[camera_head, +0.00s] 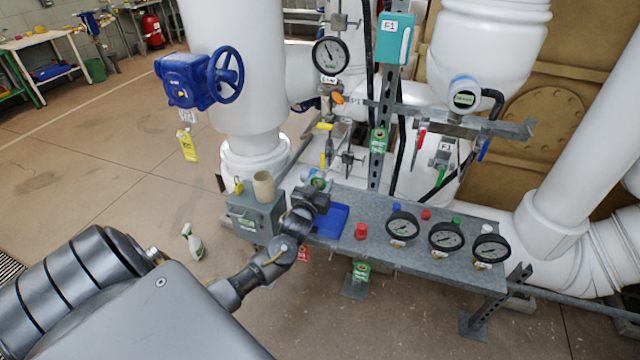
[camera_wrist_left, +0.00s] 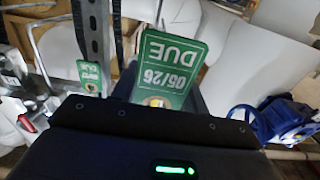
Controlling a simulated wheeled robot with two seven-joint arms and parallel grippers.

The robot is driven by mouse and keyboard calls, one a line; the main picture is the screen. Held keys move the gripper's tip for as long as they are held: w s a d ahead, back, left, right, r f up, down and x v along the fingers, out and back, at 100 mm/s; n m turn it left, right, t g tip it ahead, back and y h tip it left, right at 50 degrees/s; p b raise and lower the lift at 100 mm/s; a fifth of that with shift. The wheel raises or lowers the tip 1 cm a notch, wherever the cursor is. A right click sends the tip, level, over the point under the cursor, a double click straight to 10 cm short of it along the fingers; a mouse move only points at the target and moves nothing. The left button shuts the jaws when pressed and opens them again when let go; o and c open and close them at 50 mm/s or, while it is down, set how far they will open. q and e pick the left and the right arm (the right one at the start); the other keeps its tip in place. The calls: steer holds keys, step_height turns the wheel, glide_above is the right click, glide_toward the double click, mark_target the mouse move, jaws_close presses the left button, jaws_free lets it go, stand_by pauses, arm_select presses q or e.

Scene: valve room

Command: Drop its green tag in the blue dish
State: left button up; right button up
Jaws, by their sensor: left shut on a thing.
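My left gripper (camera_head: 316,194) is shut on a green tag (camera_wrist_left: 168,65) that reads "DUE 05/26", upside down in the wrist view. In the head view the gripper covers most of the held tag. The blue dish (camera_head: 333,222) lies on the grey metal shelf (camera_head: 380,259), just right of and below the gripper in the picture. The gripper partly hides its left side. The gripper appears to be above the shelf; its exact height over the dish is unclear. My right gripper is in neither view.
A grey box (camera_head: 252,218) with a beige cup (camera_head: 264,186) stands left of the gripper. A red knob (camera_head: 361,231) and several gauges (camera_head: 401,226) sit right of the dish. Another green tag (camera_head: 378,141) hangs on the upright post. A blue valve (camera_head: 187,80) carries a yellow tag (camera_head: 188,146).

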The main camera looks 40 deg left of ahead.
arm_select(q)
step_height(320, 180, down, 3)
steer(key=shift+f+b, duration=0.15)
steer(key=shift+b, duration=1)
steer(key=o, duration=1)
steer(key=b+v, duration=0.1)
steer(key=v, duration=1)
